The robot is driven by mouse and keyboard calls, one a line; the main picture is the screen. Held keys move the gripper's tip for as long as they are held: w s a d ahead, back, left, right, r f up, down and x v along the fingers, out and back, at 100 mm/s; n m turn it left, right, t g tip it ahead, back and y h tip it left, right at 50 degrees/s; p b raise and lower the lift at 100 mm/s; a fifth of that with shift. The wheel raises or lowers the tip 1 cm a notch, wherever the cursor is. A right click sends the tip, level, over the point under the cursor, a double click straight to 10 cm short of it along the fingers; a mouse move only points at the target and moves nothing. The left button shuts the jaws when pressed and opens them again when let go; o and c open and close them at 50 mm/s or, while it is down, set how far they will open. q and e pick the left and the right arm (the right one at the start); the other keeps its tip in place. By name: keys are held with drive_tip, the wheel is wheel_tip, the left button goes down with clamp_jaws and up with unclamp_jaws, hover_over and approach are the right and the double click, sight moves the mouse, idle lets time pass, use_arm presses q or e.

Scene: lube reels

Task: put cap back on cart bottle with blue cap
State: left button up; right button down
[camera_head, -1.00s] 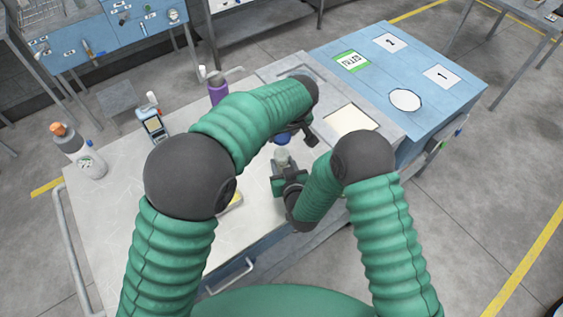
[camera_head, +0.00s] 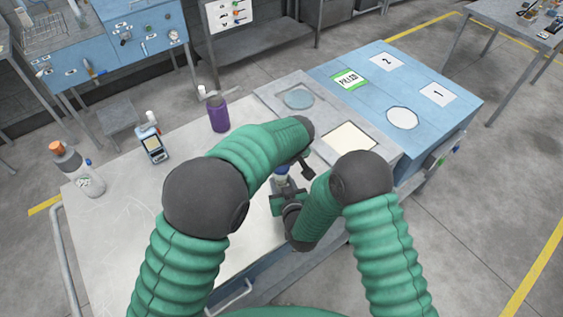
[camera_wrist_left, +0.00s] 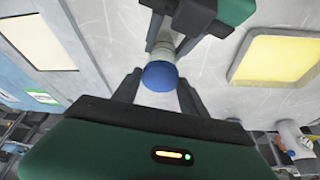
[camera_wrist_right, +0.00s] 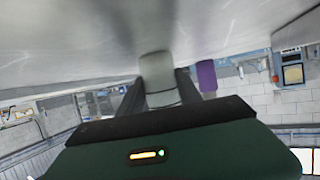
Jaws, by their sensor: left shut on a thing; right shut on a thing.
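My left gripper (camera_wrist_left: 158,90) is shut on a blue cap (camera_wrist_left: 160,76), held right at the top of a pale bottle (camera_wrist_left: 163,46). In the head view the blue cap (camera_head: 282,170) sits just above my right gripper (camera_head: 288,188), partly hidden by my left arm. My right gripper is shut on the bottle, whose pale body (camera_wrist_right: 156,75) shows between its fingers in the right wrist view. The cap and bottle look lined up; whether the cap is fully seated cannot be told.
A blue cabinet top (camera_head: 350,62) lies at right. A yellow-bottomed square recess (camera_wrist_left: 275,58) shows in the left wrist view.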

sight(283, 169)
use_arm(q)
drive_tip(key=shift+f, duration=0.9)
drive_tip(key=shift+s+d+f, duration=0.1)
drive_tip(key=shift+f, duration=0.5)
drive_tip(key=shift+f, duration=0.35)
